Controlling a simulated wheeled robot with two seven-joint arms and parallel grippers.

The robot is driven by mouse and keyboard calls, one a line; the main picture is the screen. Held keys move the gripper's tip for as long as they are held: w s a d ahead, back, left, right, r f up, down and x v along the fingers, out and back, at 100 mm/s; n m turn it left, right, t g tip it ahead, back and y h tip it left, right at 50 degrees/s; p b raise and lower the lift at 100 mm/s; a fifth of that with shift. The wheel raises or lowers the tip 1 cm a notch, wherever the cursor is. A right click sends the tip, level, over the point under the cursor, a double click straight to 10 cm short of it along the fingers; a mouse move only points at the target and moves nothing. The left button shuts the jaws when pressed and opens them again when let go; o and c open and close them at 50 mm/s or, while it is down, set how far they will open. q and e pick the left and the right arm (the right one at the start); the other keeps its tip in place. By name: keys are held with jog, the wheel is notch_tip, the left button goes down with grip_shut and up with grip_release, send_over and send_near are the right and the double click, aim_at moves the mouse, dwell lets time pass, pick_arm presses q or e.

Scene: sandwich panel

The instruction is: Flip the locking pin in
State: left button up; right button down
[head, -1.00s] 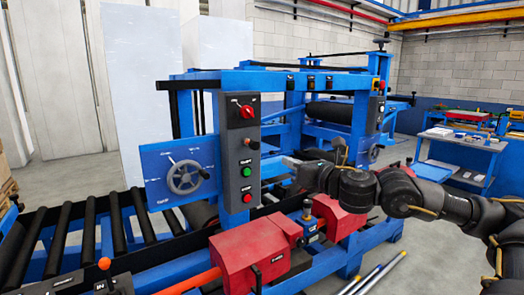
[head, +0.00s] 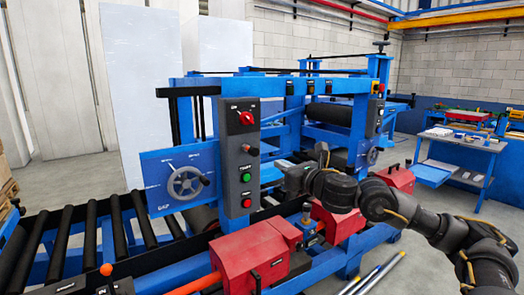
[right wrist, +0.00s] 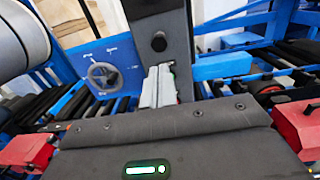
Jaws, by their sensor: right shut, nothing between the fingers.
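I cannot tell for sure which part is the locking pin. A grey control box (head: 236,165) stands on the blue machine frame, with a red rotary switch, a dark knob (head: 252,151), a green button and a red button. The box and its dark knob (right wrist: 158,43) also show in the right wrist view. My right gripper (head: 283,182) is just right of the box in the head view. In the right wrist view, its fingers (right wrist: 159,86) are shut and empty, overlapping the box's button area; contact cannot be told. My left gripper is out of view.
A handwheel (head: 185,183) sits on a blue plate left of the box. A red housing (head: 250,258) stands below, with an orange-tipped lever (head: 106,270) to the left. Black rollers (head: 75,240) fill the lower left.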

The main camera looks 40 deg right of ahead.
aim_at(257, 153)
jog(key=w+p, duration=0.2)
jog(key=w, duration=0.2)
jog(key=w+p, duration=0.1)
jog(key=w, duration=0.4)
jog(key=shift+a+r+p, duration=0.1)
jog(key=shift+r+p, duration=0.1)
jog(key=shift+p, duration=0.2)
jog(key=shift+w+f, duration=0.1)
jog(key=shift+w, duration=0.4)
